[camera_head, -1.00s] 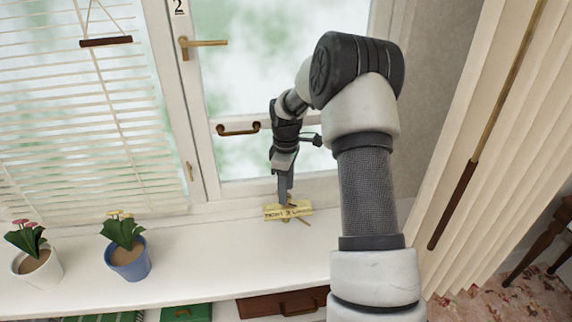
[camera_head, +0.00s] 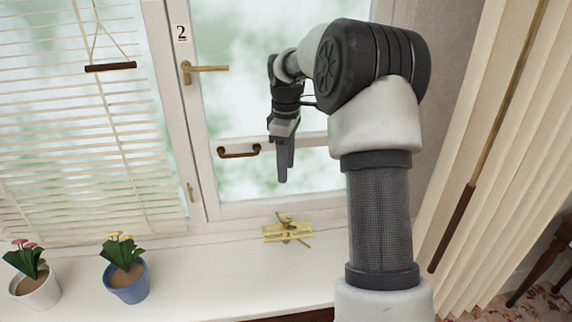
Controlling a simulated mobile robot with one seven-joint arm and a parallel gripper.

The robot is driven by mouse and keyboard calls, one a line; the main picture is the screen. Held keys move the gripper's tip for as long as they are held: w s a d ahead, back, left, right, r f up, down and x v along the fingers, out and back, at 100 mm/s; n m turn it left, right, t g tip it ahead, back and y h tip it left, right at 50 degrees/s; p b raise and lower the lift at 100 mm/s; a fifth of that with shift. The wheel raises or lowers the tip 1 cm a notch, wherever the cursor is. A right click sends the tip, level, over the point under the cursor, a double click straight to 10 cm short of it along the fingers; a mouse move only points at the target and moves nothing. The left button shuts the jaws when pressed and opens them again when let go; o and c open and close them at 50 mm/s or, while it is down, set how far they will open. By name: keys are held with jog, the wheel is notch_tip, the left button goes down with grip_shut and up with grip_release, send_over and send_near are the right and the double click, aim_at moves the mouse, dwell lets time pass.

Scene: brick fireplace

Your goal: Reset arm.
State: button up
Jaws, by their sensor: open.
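My gripper (camera_head: 283,172) hangs in front of the window pane, pointing down. It is empty, and its fingers show nearly edge-on. It is above and apart from a small yellow block (camera_head: 272,233) on the white windowsill. A brass-coloured piece (camera_head: 285,219) sits on or against this block. My arm comes up from the bottom right and bends over at the top.
The window has a brass handle (camera_head: 207,68) and a lower pull handle (camera_head: 239,151) close to my gripper. Two potted plants, one in a white pot (camera_head: 40,291) and one in a blue pot (camera_head: 128,284), stand on the sill (camera_head: 215,270) at left. A curtain (camera_head: 500,130) hangs at right.

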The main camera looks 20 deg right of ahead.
dwell(0.3)
jog(key=s+a+r+m+t+h+p, duration=0.15)
jog(key=s+a+r+m, duration=0.3)
jog(key=s+r, duration=0.45)
jog(key=s+a+r+m+t+y+p, duration=0.1)
jog(key=s+a+r+m+t+p, duration=0.3)
jog(key=s+r, duration=0.6)
jog(key=s+a+f+m, duration=0.1)
jog(key=s+f, duration=0.1)
jog(key=s, duration=0.3)
jog(key=s+a+f+m, duration=0.1)
jog(key=s+a+f, duration=0.1)
jog(key=s, duration=0.4)
jog(key=shift+s, duration=0.2)
